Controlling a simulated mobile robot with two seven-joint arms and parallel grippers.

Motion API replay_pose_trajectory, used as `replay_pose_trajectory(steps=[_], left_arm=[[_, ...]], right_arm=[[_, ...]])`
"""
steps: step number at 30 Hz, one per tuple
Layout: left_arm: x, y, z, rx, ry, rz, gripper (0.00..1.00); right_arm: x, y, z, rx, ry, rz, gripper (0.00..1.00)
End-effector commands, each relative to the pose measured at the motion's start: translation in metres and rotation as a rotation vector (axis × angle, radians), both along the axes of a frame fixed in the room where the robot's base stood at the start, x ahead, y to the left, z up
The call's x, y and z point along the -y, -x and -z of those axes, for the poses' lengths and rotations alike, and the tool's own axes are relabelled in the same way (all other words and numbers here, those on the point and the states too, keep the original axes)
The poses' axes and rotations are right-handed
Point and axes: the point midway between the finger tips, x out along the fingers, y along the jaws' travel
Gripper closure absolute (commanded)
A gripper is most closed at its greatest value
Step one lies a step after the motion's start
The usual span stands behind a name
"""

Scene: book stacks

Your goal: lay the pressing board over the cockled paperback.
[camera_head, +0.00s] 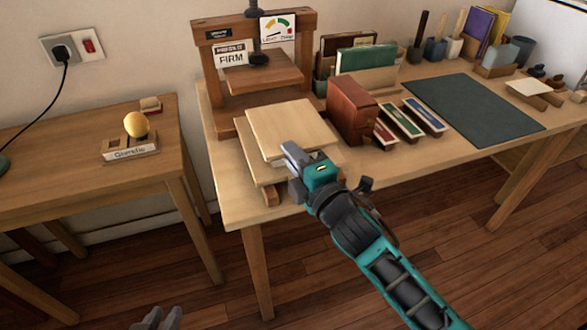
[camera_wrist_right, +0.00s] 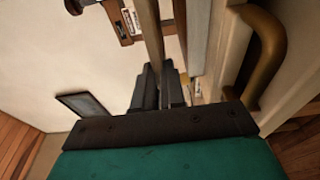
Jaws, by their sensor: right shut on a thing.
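The pale wooden pressing board (camera_head: 288,128) is held roughly level at the front left of the worktable. My right gripper (camera_head: 296,160) is shut on its near edge. In the right wrist view the dark fingers (camera_wrist_right: 158,88) close around the board's thin edge (camera_wrist_right: 152,35). Below the board, another pale wooden piece (camera_head: 258,170) shows on small brown blocks (camera_head: 271,195). The cockled paperback cannot be made out; the board and gripper hide what lies beneath. My left gripper (camera_head: 160,319) shows only its grey fingertips at the bottom edge, apart and empty.
A wooden press (camera_head: 258,75) stands just behind the board. A brown box (camera_head: 352,110) and several slim books (camera_head: 405,122) stand close on the right. A dark green mat (camera_head: 470,105) lies clear further right. A side table (camera_head: 80,165) stands left.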

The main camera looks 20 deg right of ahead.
Motion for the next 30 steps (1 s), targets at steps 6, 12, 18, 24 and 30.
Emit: replay_pose_trajectory(steps=[6,12,18,24,30], left_arm=[[0.002,-0.002,0.004,0.004,0.004,0.003,0.72],[0.001,-0.002,0.003,0.006,0.003,0.005,0.72],[0.001,-0.002,0.006,0.006,-0.001,0.007,0.72],[0.001,-0.001,0.007,0.003,-0.002,0.007,0.72],[0.0,0.0,0.005,-0.002,-0.001,0.008,0.72]], right_arm=[[0.0,0.0,0.026,0.002,0.0,0.0,1.0],[0.0,0.0,0.024,0.003,0.0,0.0,1.0],[0.0,0.0,0.029,0.0,0.0,0.0,0.88],[0.0,0.0,0.028,0.0,0.0,0.0,0.8],[0.0,0.0,0.024,0.0,0.0,0.0,0.8]])
